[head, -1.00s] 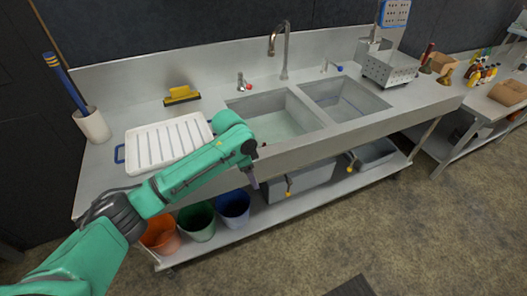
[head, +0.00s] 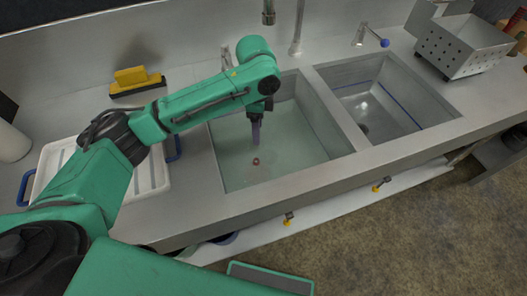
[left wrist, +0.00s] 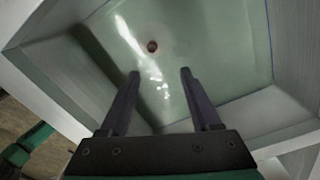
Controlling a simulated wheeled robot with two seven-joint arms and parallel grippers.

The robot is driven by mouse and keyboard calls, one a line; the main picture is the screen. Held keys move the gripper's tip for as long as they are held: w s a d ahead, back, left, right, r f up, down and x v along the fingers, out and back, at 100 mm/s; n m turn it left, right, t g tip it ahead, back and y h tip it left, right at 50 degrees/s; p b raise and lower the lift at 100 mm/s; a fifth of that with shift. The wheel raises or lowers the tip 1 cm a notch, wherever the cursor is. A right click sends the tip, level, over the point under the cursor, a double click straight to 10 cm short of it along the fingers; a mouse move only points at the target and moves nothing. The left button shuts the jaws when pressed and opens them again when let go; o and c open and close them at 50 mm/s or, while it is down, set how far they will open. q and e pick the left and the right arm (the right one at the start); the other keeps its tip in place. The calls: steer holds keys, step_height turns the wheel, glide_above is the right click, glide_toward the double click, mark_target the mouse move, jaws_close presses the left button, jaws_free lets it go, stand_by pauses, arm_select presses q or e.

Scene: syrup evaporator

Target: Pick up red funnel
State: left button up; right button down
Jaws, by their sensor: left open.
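No red funnel shows clearly. A small round reddish thing (head: 256,161) lies at the bottom of the left sink basin (head: 228,182). It also shows in the left wrist view (left wrist: 152,46), beyond the fingertips; I cannot tell whether it is the funnel or a drain plug. My left gripper (head: 255,142) points down over this basin, above the reddish thing. In the left wrist view its two fingers (left wrist: 160,73) are apart with nothing between them. My right gripper is not in view.
The right basin (head: 363,128) looks empty. A faucet (head: 299,30) stands behind the basins. A white ribbed tray (head: 147,178) and a yellow-topped squeegee or brush (head: 131,77) are at left. A perforated metal box (head: 460,50) stands at right. Basin walls surround my left gripper.

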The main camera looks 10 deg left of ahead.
arm_select(q)
glide_above(256, 161)
steer(key=f, duration=0.6)
steer(key=shift+s+d+f+p, duration=0.1)
steer(key=shift+s+p, duration=0.1)
steer(key=shift+p, duration=0.15)
steer(key=f, duration=0.7)
steer(key=shift+w+p, duration=0.2)
steer(key=shift+p, duration=0.15)
steer(key=shift+f, duration=0.2)
steer(key=shift+c, duration=0.6)
jaws_close()
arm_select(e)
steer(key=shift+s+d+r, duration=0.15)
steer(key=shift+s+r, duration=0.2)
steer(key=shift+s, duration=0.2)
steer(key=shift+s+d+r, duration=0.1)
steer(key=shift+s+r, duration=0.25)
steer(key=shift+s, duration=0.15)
